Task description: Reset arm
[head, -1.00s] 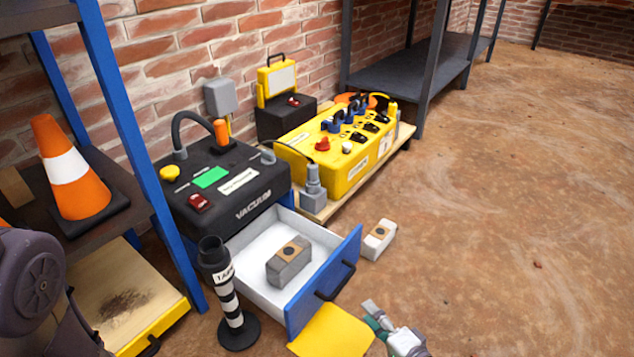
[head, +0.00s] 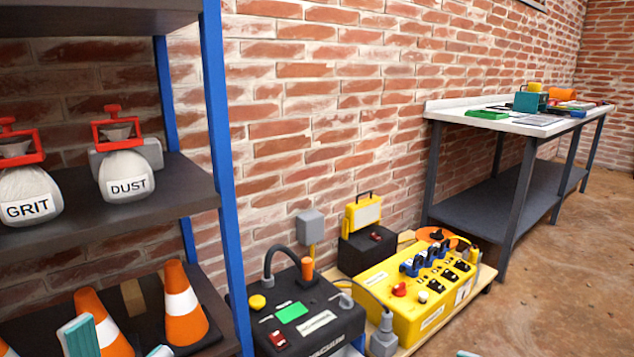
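The task names no object, only an arm. At the bottom left of the head view, two teal-and-white fingertips of my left gripper (head: 118,345) stand apart with a gap between them. They show in front of the orange cones (head: 184,305) on the shelf, and nothing is seen held between them. Only a small teal tip of my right gripper (head: 466,353) shows at the bottom edge, below the yellow power box (head: 405,300). The rest of that gripper and both arms are out of view.
A blue-post shelf (head: 222,150) holds the GRIT bag (head: 28,197) and DUST bag (head: 126,178) at left. The black vacuum unit (head: 335,318) stands beside the yellow box. A workbench (head: 455,113) is at back right. Open floor (head: 560,290) lies at right.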

